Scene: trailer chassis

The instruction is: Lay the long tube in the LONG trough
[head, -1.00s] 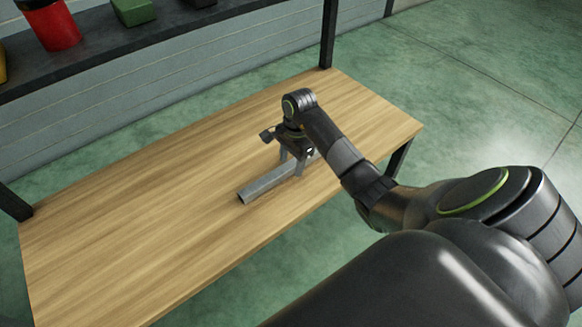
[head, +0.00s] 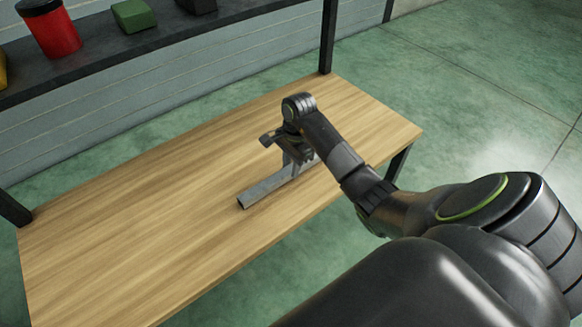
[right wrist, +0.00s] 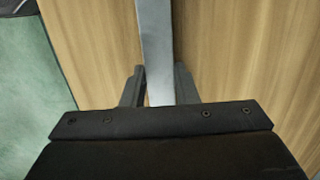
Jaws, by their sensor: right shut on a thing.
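The long tube (head: 262,189) is a grey, square-section metal tube lying along the wooden table, close to the table's right part. My right gripper (head: 293,163) is over the tube, pointing down, and shut on it near its middle. In the right wrist view the tube (right wrist: 157,50) runs up the picture between the two fingers (right wrist: 159,88). Whether the tube touches the table or is slightly raised I cannot tell. The far end of the tube is hidden behind my right gripper and arm. No trough shows in these views. My left gripper is not in view.
The wooden table (head: 130,220) is otherwise bare, with wide free room left of the tube. Behind it a dark shelf (head: 100,60) holds a red canister (head: 52,35) and a green block (head: 133,15). A dark post (head: 328,40) stands at the table's far corner.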

